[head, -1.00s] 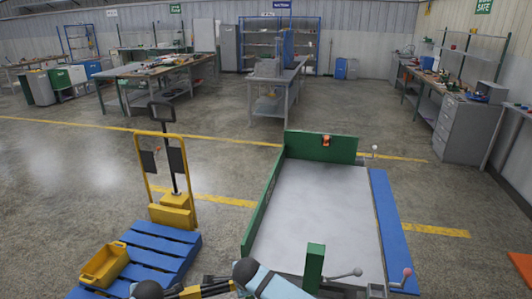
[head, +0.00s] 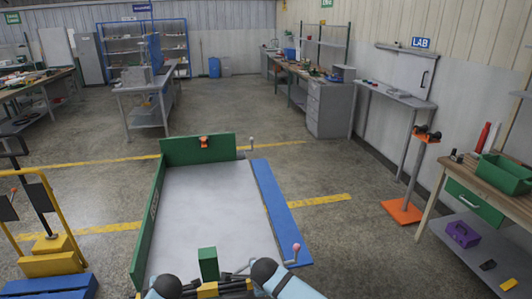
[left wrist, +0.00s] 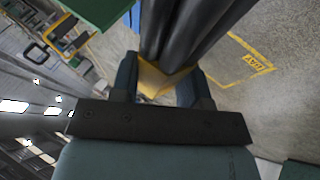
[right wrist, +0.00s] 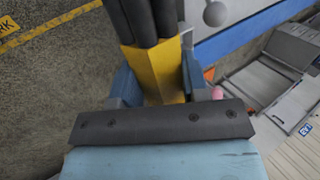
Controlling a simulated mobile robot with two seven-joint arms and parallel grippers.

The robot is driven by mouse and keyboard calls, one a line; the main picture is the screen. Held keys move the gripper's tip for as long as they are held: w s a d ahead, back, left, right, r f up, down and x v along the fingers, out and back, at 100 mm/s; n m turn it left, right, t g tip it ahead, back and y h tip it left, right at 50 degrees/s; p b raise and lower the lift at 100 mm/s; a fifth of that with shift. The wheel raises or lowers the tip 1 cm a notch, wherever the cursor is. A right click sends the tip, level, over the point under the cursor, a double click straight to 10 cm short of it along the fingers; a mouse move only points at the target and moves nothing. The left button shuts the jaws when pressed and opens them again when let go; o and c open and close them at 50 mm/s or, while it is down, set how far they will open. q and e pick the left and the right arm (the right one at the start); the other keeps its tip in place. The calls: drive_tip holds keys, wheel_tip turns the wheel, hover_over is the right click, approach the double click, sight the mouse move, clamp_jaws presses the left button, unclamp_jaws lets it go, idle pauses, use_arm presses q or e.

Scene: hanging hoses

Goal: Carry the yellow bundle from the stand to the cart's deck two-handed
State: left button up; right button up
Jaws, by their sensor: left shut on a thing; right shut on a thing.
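The yellow bundle (head: 207,289) shows at the bottom of the head view as dark hoses with yellow wraps. It lies across between my two arms, by the near end of the cart. My left gripper (left wrist: 160,80) is shut on one yellow wrap, with dark hoses running up out of the jaws. My right gripper (right wrist: 158,78) is shut on another yellow wrap (right wrist: 158,65). The cart's grey deck (head: 215,205) is bare and lies ahead of the bundle. Whether the bundle is over the deck's near edge is hard to tell.
The cart has a green far panel (head: 198,149), a green left side and a blue right strip (head: 281,212). A green post (head: 208,262) stands at its near end. A yellow pallet truck (head: 50,245) is left, a workbench (head: 490,190) right.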

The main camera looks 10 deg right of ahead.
use_arm(q)
drive_tip(key=shift+w+d, duration=0.1)
drive_tip(key=shift+d, duration=0.25)
use_arm(e)
drive_tip(key=shift+d, duration=0.3)
use_arm(q)
drive_tip(key=shift+a, duration=0.1)
